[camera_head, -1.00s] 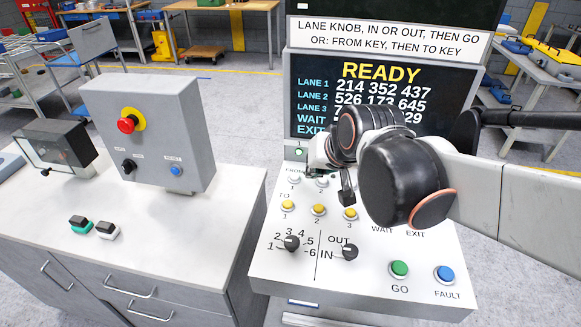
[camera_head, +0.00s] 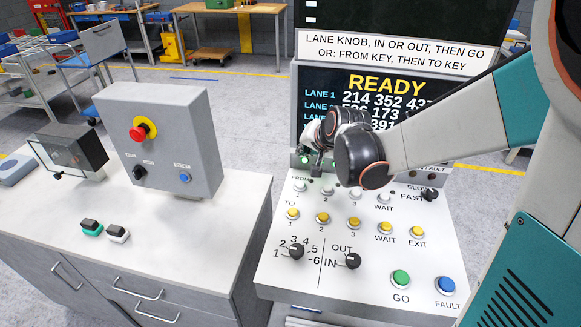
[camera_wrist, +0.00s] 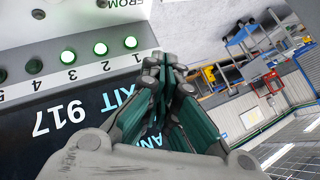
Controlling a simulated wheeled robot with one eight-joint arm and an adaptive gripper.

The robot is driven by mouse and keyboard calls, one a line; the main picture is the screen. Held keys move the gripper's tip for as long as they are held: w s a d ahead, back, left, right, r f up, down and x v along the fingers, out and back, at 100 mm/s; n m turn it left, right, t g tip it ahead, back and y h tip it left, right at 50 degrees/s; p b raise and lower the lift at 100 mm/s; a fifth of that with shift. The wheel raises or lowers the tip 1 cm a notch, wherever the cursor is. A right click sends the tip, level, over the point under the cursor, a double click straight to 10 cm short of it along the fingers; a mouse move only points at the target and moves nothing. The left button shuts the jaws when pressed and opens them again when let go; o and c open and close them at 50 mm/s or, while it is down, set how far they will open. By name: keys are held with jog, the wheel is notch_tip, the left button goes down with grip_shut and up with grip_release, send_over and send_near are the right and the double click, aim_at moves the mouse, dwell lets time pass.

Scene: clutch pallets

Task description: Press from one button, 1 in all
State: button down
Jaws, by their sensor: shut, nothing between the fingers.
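The FROM row of white buttons runs across the sloped white panel in the head view, and the FROM 1 button (camera_head: 300,187) is its leftmost. The FROM 2 button (camera_head: 328,190) is to its right. My gripper (camera_head: 316,171) is shut and empty, its tip a little above and right of FROM 1 in the picture, apart from the button as far as I can tell. In the wrist view my gripper (camera_wrist: 168,78) has its fingers together. The FROM label shows at the top there, but the FROM buttons are out of that frame.
A screen (camera_head: 318,85) reading READY stands behind the panel. Yellow TO buttons (camera_head: 322,218), black knobs (camera_head: 296,252), the green GO button (camera_head: 401,278) and blue FAULT button (camera_head: 446,285) lie nearer. Several lamps, some lit green (camera_wrist: 100,48), show in the wrist view. A grey emergency-stop box (camera_head: 165,140) stands left.

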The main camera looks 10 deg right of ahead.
aim_at(303, 183)
jog(key=shift+f, duration=0.15)
notch_tip(303, 183, down, 8)
jog(key=b, duration=0.7)
jog(key=shift+f, duration=0.25)
jog(key=shift+f, duration=0.15)
dwell(1.1)
jog(key=shift+f+b, duration=0.25)
jog(key=shift+b, duration=0.05)
jog(key=shift+f+b, duration=0.4)
jog(key=shift+f, duration=0.1)
dwell(0.7)
jog(key=shift+r, duration=0.1)
jog(key=shift+r+p, duration=0.65)
jog(key=shift+r, duration=0.15)
jog(key=shift+r, duration=0.1)
jog(key=shift+r+p, duration=1.9)
jog(key=shift+r, duration=0.5)
